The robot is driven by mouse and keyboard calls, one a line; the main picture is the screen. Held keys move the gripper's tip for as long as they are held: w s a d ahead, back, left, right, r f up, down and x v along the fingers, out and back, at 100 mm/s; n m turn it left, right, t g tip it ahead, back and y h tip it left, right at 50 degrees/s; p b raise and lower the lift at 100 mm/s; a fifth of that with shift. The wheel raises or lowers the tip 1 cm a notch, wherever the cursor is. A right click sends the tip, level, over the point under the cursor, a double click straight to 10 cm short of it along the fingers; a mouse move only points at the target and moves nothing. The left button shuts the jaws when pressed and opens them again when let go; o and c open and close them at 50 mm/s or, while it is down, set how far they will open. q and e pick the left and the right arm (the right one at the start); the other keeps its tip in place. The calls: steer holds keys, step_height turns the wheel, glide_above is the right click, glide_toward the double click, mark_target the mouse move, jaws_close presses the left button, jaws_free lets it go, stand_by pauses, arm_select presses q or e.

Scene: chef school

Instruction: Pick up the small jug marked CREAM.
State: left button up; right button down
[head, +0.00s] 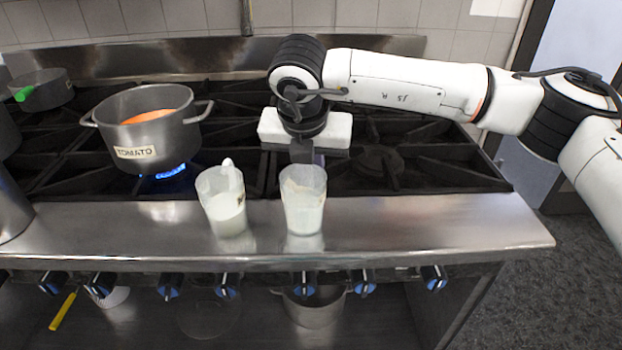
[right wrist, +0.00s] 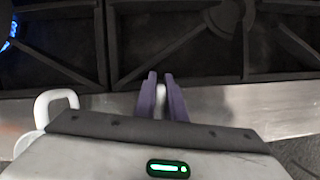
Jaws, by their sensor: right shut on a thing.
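Two small translucent jugs with white liquid are at the steel front ledge of the stove. The left-hand jug (head: 226,208) stands there, its handle at the back; its white handle (right wrist: 50,105) also shows at the left of the right wrist view. The right-hand jug (head: 303,205) is under my right gripper (head: 305,160). I cannot read a CREAM marking on either. My right gripper's purple fingers (right wrist: 162,98) are shut on a narrow white part, apparently the right-hand jug's handle. I cannot tell whether this jug is lifted. My left gripper is not in view.
A grey pot marked TOMATO (head: 145,125) with orange contents sits over a lit blue flame (head: 168,172). A smaller pan (head: 45,90) with a green handle is at the back left. Knobs line the stove front. The ledge (head: 430,222) is clear to the right.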

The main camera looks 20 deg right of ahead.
steer(key=shift+r+b, duration=0.4)
steer(key=shift+r, duration=4.55)
